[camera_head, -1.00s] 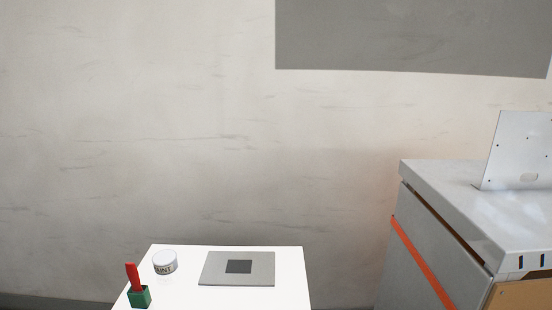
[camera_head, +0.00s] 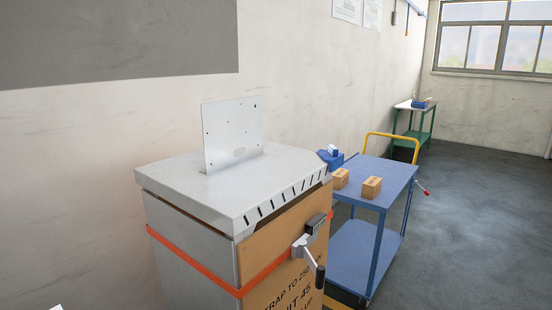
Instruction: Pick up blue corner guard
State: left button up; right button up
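No thing is clearly identifiable as the blue corner guard. A small blue object (camera_head: 330,161) with a white and dark part on top sits at the far left of the blue cart (camera_head: 387,171), partly hidden by the grey-topped unit. Another small blue object (camera_head: 421,104) lies on a distant green-framed table (camera_head: 407,106); it is too small to make out.
A grey-topped unit (camera_head: 190,180) with an upright metal plate (camera_head: 232,133), an orange strap (camera_head: 262,277) and a crank handle (camera_head: 309,258) fills the centre. Two cardboard boxes (camera_head: 341,178) (camera_head: 372,187) stand on the cart. Open floor (camera_head: 465,215) lies to the right.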

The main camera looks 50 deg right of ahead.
aim_at(336, 159)
jog(key=z, duration=2.05)
jog(key=u, duration=0.5)
jog(key=i+l+u, duration=0.2)
jog(key=l, duration=0.2)
jog(key=i+l+u, duration=0.25)
jog(key=l, duration=0.15)
jog(key=l+u, duration=0.2)
jog(key=l, duration=0.2)
jog(key=i+l+u, duration=0.2)
jog(key=l, duration=0.3)
jog(key=k+j, duration=0.05)
jog(key=k, duration=0.05)
